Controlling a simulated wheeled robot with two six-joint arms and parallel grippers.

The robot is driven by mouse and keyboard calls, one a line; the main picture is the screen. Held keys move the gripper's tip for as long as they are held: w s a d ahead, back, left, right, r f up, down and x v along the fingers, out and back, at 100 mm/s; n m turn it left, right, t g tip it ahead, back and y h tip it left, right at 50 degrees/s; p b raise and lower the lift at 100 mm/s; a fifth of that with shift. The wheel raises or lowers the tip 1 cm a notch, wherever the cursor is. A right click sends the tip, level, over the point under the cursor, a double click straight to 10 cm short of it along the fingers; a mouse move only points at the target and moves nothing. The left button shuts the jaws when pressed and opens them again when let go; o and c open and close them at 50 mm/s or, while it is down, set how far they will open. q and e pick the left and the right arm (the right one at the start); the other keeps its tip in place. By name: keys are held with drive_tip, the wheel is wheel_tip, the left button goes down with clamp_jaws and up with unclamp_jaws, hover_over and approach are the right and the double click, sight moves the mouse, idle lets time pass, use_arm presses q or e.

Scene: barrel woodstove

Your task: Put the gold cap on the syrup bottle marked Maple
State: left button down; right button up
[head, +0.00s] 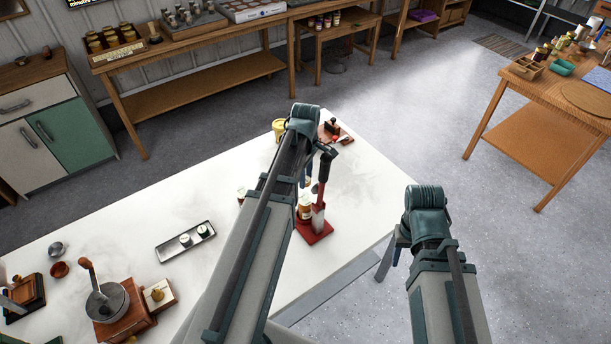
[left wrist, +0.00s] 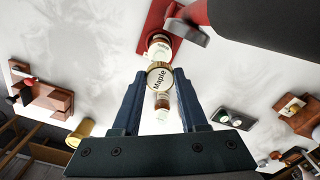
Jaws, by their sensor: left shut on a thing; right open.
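My left gripper (left wrist: 159,82) is shut on the gold cap (left wrist: 159,77), a gold-rimmed disc with a pale face reading Maple. In the head view, my left gripper (head: 306,184) is partly behind its own arm, and the cap is hidden. A small brown bottle (left wrist: 159,48) stands by the red press base, just beyond the cap; it also shows in the head view (head: 304,208). A second bottle (left wrist: 162,107) shows between my fingers; in the head view it stands left of my arm (head: 241,194). I cannot read either bottle's label. My right gripper (head: 394,252) is open and empty beside the table.
A red press (head: 316,232) with an upright lever stands close to my left gripper. A tray (head: 170,249) with two small jars, a wooden grinder (head: 124,312) and a yellow tin (head: 279,127) are on the white table (head: 130,215). Open tabletop lies to the left.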

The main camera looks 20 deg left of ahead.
use_arm(q)
drive_tip(key=shift+f+b, duration=2.55)
drive_tip(key=shift+f, duration=0.3)
drive_tip(key=shift+f+b, duration=0.95)
idle(0.5)
drive_tip(key=shift+c, duration=0.2)
unclamp_jaws()
idle(0.3)
drive_tip(key=shift+r, duration=0.1)
drive_tip(key=shift+r+p, duration=3.45)
drive_tip(key=shift+p, duration=0.1)
wheel_tip(320, 180, up, 14)
drive_tip(key=p, duration=1.4)
hover_over(306, 196)
drive_tip(key=shift+w+a+f, duration=0.1)
drive_tip(key=shift+w, duration=0.05)
